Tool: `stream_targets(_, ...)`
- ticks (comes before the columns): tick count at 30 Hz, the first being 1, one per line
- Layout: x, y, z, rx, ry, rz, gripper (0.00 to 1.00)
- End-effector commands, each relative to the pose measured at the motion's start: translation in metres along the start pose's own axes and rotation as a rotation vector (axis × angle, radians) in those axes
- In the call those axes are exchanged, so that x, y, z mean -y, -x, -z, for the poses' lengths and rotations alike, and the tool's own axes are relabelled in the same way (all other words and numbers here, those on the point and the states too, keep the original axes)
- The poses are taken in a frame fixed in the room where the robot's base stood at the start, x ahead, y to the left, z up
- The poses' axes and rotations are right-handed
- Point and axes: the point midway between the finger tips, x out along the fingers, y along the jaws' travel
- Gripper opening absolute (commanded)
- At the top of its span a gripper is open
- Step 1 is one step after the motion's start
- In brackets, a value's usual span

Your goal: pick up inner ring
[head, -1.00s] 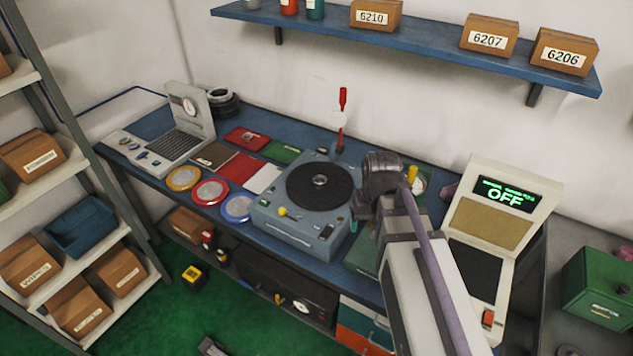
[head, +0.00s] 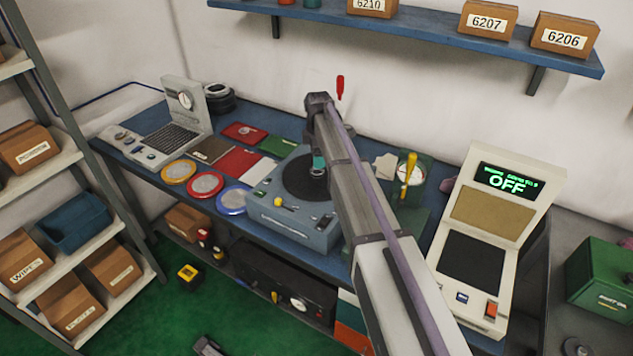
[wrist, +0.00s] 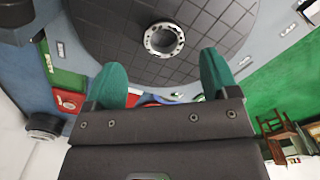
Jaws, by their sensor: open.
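A small silvery metal ring (wrist: 164,40), which looks like the inner ring, lies flat on the black round turntable (wrist: 105,25) in the wrist view. The same turntable (head: 295,178) shows on the blue-grey machine in the head view, where my arm and gripper hide the ring. My gripper (wrist: 161,62) is open, with its two teal fingers apart and nothing between them. The ring appears beyond the fingertips, roughly centred between them. In the head view my gripper (head: 318,163) hangs over the turntable, with only a bit of teal finger visible.
The blue-grey machine (head: 290,225) stands on the blue bench. Yellow, red and blue round trays (head: 206,185) lie to its left. A beige device reading OFF (head: 505,185) is farther right.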

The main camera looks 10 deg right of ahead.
Motion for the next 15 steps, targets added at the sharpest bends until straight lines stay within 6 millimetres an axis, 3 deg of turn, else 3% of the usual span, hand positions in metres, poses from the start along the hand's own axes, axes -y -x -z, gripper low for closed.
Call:
stream_targets(5,0.001,-0.009,0.0,0.0,-0.001,0.0,0.8)
stream_targets(12,0.004,-0.056,-0.001,0.0,-0.001,0.0,0.8)
stream_targets(15,0.004,-0.058,-0.001,0.0,-0.001,0.0,0.8)
